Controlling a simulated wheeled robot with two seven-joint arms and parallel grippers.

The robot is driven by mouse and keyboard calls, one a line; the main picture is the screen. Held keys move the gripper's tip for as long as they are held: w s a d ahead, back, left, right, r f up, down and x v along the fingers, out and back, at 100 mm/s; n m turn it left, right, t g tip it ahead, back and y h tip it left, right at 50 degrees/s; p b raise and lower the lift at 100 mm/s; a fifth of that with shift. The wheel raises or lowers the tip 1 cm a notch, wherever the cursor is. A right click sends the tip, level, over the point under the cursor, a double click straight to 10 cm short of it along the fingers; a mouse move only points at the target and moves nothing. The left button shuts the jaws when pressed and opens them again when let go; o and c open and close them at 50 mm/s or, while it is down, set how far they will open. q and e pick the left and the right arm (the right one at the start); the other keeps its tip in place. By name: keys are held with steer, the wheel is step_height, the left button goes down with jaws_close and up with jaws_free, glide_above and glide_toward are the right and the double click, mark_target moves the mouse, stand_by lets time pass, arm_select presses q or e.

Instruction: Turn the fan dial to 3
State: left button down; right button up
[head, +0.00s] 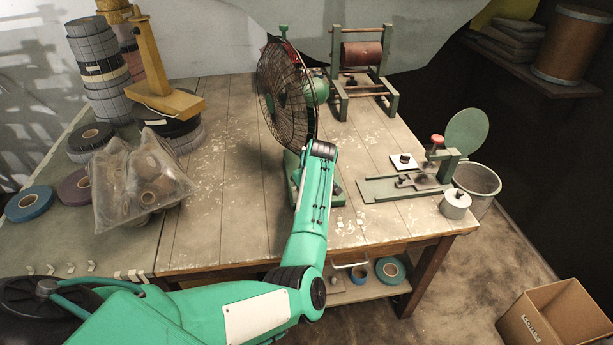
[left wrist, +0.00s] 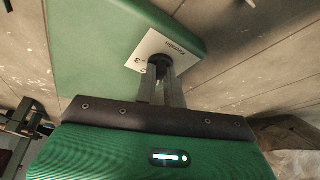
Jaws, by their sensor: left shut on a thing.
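The fan (head: 287,95) stands on the worktable with its round wire cage facing left. Its green base (head: 330,200) is partly covered by my left arm in the head view. In the left wrist view, the green fan base (left wrist: 90,45) carries a white label plate (left wrist: 180,47) with a printed "3" and small lettering. The dark dial (left wrist: 158,62) sits on this plate. My left gripper (left wrist: 161,72) is shut on the dial, its fingers hiding much of it. The dial's pointer cannot be made out. My right gripper is out of view.
A clear bag of rolls (head: 140,180) and stacked tape rolls (head: 100,70) are on the table's left. A green winding frame (head: 362,75) stands behind. A small jig (head: 415,183) and a metal pot (head: 455,204) are at right. Bare boards lie around the fan.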

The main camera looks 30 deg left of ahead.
arm_select(q)
steer(key=m+h+p, duration=0.1)
steer(key=m+p, duration=0.1)
steer(key=p, duration=0.1)
steer(key=m+t+p, duration=0.1)
steer(key=m+p, duration=0.2)
steer(key=a+m+t+h+p, duration=0.1)
steer(key=m+p, duration=0.2)
steer(key=shift+s+r+h, duration=0.3)
steer(key=shift+r, duration=0.05)
steer(key=shift+m+p, duration=0.55)
steer(key=shift+m, duration=0.15)
steer(key=shift+a+f+m+h+p, duration=0.1)
steer(key=shift+m+h+p, duration=0.4)
steer(key=shift+m, duration=0.4)
steer(key=shift+a+f+m+h, duration=0.1)
steer(key=shift+m+h, duration=0.2)
steer(key=shift+m, duration=0.5)
steer(key=shift+a+m+h, duration=0.1)
steer(key=shift+m+h, duration=0.4)
steer(key=shift+m, duration=0.6)
steer(key=shift+w+m+h, duration=0.1)
steer(key=shift+m+h, duration=0.2)
steer(key=shift+m, duration=0.6)
steer(key=c, duration=1.5)
jaws_free()
steer(key=shift+f, duration=0.1)
